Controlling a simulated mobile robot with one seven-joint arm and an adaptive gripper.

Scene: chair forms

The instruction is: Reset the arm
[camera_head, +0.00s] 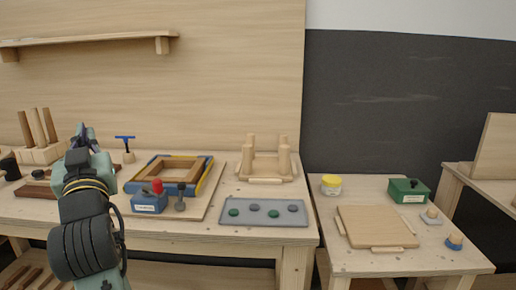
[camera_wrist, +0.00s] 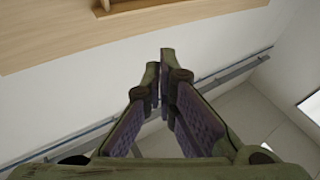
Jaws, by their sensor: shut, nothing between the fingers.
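My gripper (camera_wrist: 160,72) shows in the wrist view with its two fingers together at the tips, shut and empty. The wrist view looks toward a pale wall and ceiling, with no table object near the fingers. In the head view my arm rises at the left in front of the workbench, with my gripper (camera_head: 82,130) at its top, pointing up and away. The gripper's fingertips are small and partly hidden by the wrist there.
The left workbench (camera_head: 200,236) carries a blue-and-yellow frame fixture (camera_head: 157,184), a blue box (camera_head: 149,203), a grey tray (camera_head: 264,221) and an upturned stool form (camera_head: 264,179). The right table (camera_head: 345,263) holds a wooden panel (camera_head: 376,226), a yellow-lidded jar (camera_head: 331,184) and a green box (camera_head: 408,190). A shelf (camera_head: 85,40) hangs above.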

